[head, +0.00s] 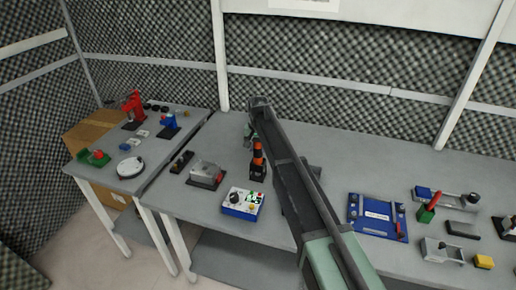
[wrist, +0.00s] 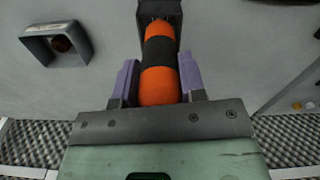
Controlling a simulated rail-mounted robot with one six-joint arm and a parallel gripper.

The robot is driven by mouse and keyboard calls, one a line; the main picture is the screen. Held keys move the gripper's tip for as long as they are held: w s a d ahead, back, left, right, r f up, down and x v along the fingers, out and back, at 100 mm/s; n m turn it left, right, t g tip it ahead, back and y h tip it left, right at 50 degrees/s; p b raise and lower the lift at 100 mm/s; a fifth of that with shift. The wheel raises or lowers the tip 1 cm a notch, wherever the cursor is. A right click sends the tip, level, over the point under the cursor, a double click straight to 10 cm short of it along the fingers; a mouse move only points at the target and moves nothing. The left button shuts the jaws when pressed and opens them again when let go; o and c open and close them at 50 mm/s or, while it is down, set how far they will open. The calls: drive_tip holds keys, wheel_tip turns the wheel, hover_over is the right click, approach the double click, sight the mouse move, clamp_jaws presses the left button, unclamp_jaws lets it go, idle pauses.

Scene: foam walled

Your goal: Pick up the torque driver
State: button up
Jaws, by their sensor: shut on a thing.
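The torque driver (head: 258,152) has an orange and black banded handle and stands upright on the table in the head view. Its lower part meets a dark stand (head: 257,173). In the wrist view the handle (wrist: 160,52) runs up the middle, and its far end meets a dark square block. My gripper (wrist: 158,85) has its two purple fingers on either side of the handle, shut on it. In the head view my arm hides most of the gripper. I cannot tell whether the driver is clear of its stand.
A blue and white control box (head: 242,203) and a grey device (head: 206,175) stand close in front and left. A blue tray (head: 377,217) and several tools lie to the right. A second table (head: 115,178) stands left. Foam walls rise behind.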

wheel_tip(320, 180, up, 19)
drive_tip(key=p, duration=1.8)
drive_tip(key=shift+r, duration=0.1)
wheel_tip(320, 180, up, 9)
drive_tip(key=p, duration=0.9)
